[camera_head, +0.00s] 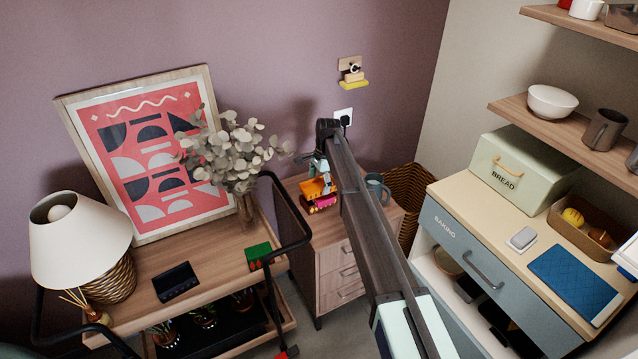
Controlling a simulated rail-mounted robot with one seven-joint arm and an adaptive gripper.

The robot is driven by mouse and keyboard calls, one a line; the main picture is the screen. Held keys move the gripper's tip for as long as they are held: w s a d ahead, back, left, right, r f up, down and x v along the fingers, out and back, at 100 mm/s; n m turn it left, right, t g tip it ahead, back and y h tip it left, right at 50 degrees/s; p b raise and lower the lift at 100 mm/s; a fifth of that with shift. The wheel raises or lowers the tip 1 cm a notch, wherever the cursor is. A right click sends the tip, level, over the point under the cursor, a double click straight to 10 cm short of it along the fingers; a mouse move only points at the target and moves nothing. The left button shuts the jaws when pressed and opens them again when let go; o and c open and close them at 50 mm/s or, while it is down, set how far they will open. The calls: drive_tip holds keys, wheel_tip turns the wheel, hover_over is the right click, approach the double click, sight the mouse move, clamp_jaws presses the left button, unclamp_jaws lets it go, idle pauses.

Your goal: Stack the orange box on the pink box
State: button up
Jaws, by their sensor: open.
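The small orange box (312,189) is at the top of the wooden drawer cabinet, left of my arm. The pink box (324,202) shows directly below it in the picture, and their edges meet. The orange box appears to rest on the pink box, but from this angle I cannot be sure that it is on it rather than behind it. My gripper (320,172) is open, just above and against the orange box in the picture. My arm hides part of the gripper and the area to the right of the boxes.
A blue-grey mug (376,187) stands on the drawer cabinet (336,237), right of my arm. A trolley (215,246) with a lamp (80,240), a vase of leaves (246,205) and a green box (258,254) stands left. A wicker basket (408,188) is behind.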

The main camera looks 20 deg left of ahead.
wheel_tip(320, 180, up, 12)
drive_tip(key=w+d+b, duration=0.1)
drive_tip(key=b, duration=0.1)
drive_tip(key=shift+w+b, duration=0.2)
drive_tip(key=shift+b, duration=0.2)
drive_tip(key=shift+d, duration=0.1)
drive_tip(key=s+d+f+n, duration=0.2)
drive_tip(key=s+d+f, duration=0.45)
drive_tip(key=d, duration=0.55)
drive_tip(key=s+d+f+n+t, duration=0.1)
drive_tip(key=s+d+f, duration=0.4)
drive_tip(key=d+f, duration=0.5)
drive_tip(key=s+d+f+n, duration=0.2)
drive_tip(key=s+d+f, duration=0.4)
drive_tip(key=d, duration=0.9)
drive_tip(key=s+d+f+n+h, duration=0.1)
drive_tip(key=s+d+f+n, duration=0.25)
drive_tip(key=s+d, duration=1.05)
drive_tip(key=s+f+g, duration=0.2)
drive_tip(key=s+f, duration=0.4)
drive_tip(key=s, duration=0.3)
drive_tip(key=s+a+f+g, duration=0.1)
drive_tip(key=s+f+g, duration=0.1)
drive_tip(key=s+f, duration=0.4)
drive_tip(key=s+a+f+g, duration=0.1)
drive_tip(key=s+f, duration=0.6)
drive_tip(key=s, duration=0.7)
drive_tip(key=shift+s+g, duration=0.2)
drive_tip(key=shift+g, duration=0.4)
